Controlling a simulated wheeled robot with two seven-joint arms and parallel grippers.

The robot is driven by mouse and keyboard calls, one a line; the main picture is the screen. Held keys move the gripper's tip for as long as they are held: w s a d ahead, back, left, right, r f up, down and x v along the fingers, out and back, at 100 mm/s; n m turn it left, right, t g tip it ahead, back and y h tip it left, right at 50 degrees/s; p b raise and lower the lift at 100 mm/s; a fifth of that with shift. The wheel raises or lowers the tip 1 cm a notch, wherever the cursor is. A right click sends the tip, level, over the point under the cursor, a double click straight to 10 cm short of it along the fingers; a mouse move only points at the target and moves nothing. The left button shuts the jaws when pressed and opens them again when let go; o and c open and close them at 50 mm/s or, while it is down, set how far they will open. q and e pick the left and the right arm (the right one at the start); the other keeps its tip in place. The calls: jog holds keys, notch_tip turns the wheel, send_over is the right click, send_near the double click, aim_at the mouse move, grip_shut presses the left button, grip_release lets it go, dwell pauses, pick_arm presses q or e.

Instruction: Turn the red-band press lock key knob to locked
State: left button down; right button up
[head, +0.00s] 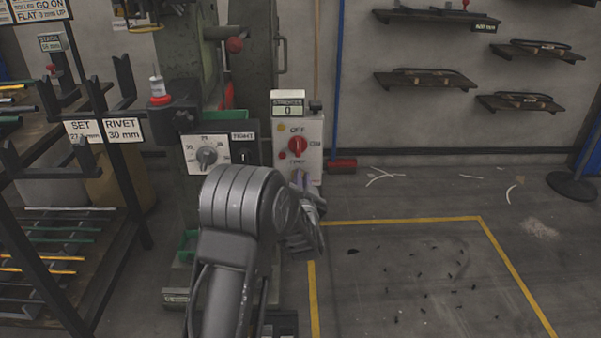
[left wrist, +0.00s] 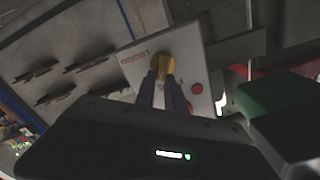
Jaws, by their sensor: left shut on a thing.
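The press (head: 252,70) is a grey-green machine with a white control box (head: 313,135) on its right side. In the left wrist view, a brass-coloured knob (left wrist: 163,64) stands out from a white panel (left wrist: 195,55). My left gripper (left wrist: 162,82) has its two fingers shut on this knob. In the head view the left gripper (head: 300,180) is at the lower part of the control box, and the arm and hand hide the knob. I cannot read the knob's lock marking or its angle. My right gripper is in neither view.
A red rotary knob (head: 298,145) sits just above the gripper. A dial panel (head: 206,155) is to its left. A dark rack with rods (head: 60,200) stands at the left. The floor inside the yellow line (head: 400,220) at the right holds only small debris.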

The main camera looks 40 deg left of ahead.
pick_arm(q)
jog(key=m+p, duration=0.1)
jog(key=m, duration=0.1)
jog(key=m+p, duration=0.1)
jog(key=m, duration=0.1)
jog(key=m+p, duration=0.2)
jog(key=shift+w+d+f+m, duration=0.25)
jog(key=shift+d+f+m, duration=0.05)
jog(key=shift+d, duration=0.05)
jog(key=shift+f+m+p, duration=0.25)
jog(key=shift+m+p, duration=0.25)
jog(key=shift+m, duration=0.7)
jog(key=shift+f+m+p, duration=0.25)
jog(key=shift+m+p, duration=0.2)
jog(key=shift+m, duration=0.75)
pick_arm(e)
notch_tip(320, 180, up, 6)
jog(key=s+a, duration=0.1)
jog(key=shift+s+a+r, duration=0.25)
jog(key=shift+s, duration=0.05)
pick_arm(q)
jog(key=c, duration=1.4)
grip_release()
